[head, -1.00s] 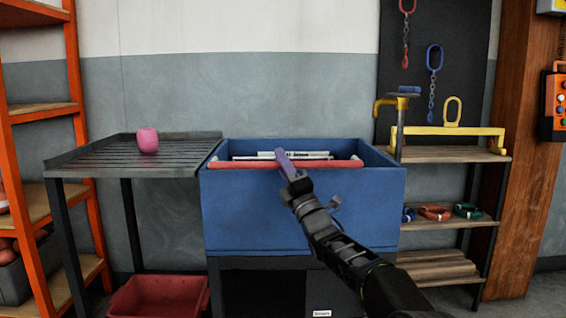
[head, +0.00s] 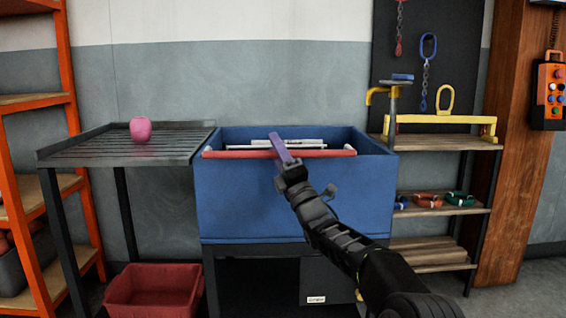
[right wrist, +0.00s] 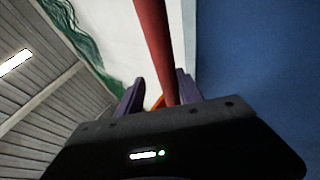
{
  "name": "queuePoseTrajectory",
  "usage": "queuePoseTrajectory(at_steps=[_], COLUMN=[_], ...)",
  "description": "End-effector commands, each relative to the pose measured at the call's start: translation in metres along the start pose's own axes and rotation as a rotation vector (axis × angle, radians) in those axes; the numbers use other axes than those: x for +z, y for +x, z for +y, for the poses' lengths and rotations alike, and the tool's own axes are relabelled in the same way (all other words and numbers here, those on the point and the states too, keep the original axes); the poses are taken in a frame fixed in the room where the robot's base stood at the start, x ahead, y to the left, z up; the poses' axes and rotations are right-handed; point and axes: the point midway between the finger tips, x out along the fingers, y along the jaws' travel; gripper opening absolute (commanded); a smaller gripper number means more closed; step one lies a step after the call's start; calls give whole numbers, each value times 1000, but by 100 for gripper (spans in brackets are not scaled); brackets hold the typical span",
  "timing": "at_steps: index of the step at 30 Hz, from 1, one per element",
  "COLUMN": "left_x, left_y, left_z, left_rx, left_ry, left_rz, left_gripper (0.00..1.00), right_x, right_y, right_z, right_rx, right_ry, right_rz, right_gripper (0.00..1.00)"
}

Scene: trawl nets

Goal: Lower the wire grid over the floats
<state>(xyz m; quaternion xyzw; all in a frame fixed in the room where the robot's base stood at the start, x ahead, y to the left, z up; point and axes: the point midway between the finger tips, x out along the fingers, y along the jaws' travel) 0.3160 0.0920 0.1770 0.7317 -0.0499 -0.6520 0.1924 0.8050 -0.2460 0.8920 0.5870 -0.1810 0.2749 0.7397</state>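A blue tank (head: 290,200) stands in the middle of the head view. A red bar (head: 230,154) runs along its front rim, with white strips (head: 240,146) just behind it. I cannot tell whether these belong to the wire grid; no mesh shows. My right gripper (head: 278,142), with purple fingers, is at the middle of the red bar. In the right wrist view, the red bar (right wrist: 153,45) passes between the fingers, with a gap beside the left one. A pink float (head: 140,130) sits on the slatted rack at left. The tank's inside is mostly hidden. My left gripper is out of view.
The dark slatted rack (head: 85,153) adjoins the tank's left side. A red bin (head: 155,290) is on the floor below. An orange shelf unit (head: 68,65) stands far left. A yellow lifting frame (head: 440,119) lies on the shelves at right.

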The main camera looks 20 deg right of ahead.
Motion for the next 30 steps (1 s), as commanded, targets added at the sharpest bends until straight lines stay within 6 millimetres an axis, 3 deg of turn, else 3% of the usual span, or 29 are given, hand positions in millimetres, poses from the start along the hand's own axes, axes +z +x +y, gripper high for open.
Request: queuePoseTrajectory(at_steps=[15, 30], left_x=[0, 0], left_y=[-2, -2], left_z=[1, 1], left_rx=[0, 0], left_ry=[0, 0], left_rz=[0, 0], left_gripper=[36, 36], right_x=[0, -1], right_y=[-64, -70], right_z=[2, 1], right_rx=[3, 3], right_ry=[0, 0], right_rz=[0, 0], right_gripper=[41, 41])
